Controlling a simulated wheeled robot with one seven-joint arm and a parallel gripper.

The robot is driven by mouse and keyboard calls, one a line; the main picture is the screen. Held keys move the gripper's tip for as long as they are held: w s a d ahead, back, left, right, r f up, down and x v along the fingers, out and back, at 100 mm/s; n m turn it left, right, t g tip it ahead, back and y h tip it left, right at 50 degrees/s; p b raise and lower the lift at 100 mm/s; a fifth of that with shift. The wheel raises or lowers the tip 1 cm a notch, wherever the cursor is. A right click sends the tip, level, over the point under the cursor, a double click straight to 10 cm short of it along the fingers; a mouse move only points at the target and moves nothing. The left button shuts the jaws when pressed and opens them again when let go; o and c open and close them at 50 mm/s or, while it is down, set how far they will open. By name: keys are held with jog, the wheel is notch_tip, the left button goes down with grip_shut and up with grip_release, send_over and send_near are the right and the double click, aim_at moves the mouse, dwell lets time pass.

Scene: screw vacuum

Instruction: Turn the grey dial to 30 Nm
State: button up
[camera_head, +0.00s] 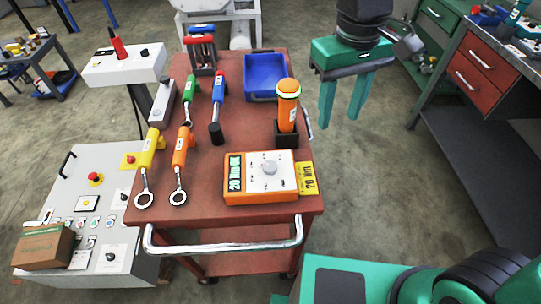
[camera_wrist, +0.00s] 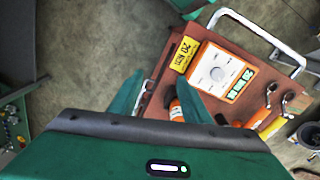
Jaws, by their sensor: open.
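The grey dial (camera_head: 269,168) is a small round knob on the pale top of an orange control box (camera_head: 262,193), near the front right of the red cart. A green display on the box's left reads "20 Nm OK", and a yellow tag (camera_head: 308,178) on its right reads "20 Nm". In the wrist view the dial (camera_wrist: 217,74) and box lie beyond my fingers, to the upper right. My gripper (camera_head: 341,115) has green fingers pointing down, open and empty. It hangs right of the cart, above floor, apart from the dial. The dial's pointer is too small to read.
An orange cylindrical tool (camera_head: 288,108) stands in a black holder just behind the box. A blue bin (camera_head: 263,77) and several wrench tools lie on the red cart (camera_head: 225,165). A grey control cabinet (camera_head: 85,190) stands left. Floor is clear right of the cart.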

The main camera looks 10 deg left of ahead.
aim_at(270, 165)
jog(key=s+a+n, duration=0.3)
jog(key=s+a, duration=0.3)
jog(key=a, duration=0.7)
jog(key=f, duration=1)
jog(key=shift+d+f, duration=0.25)
jog(key=c, duration=1.1)
jog(key=shift+o, duration=0.2)
jog(key=shift+n, duration=0.4)
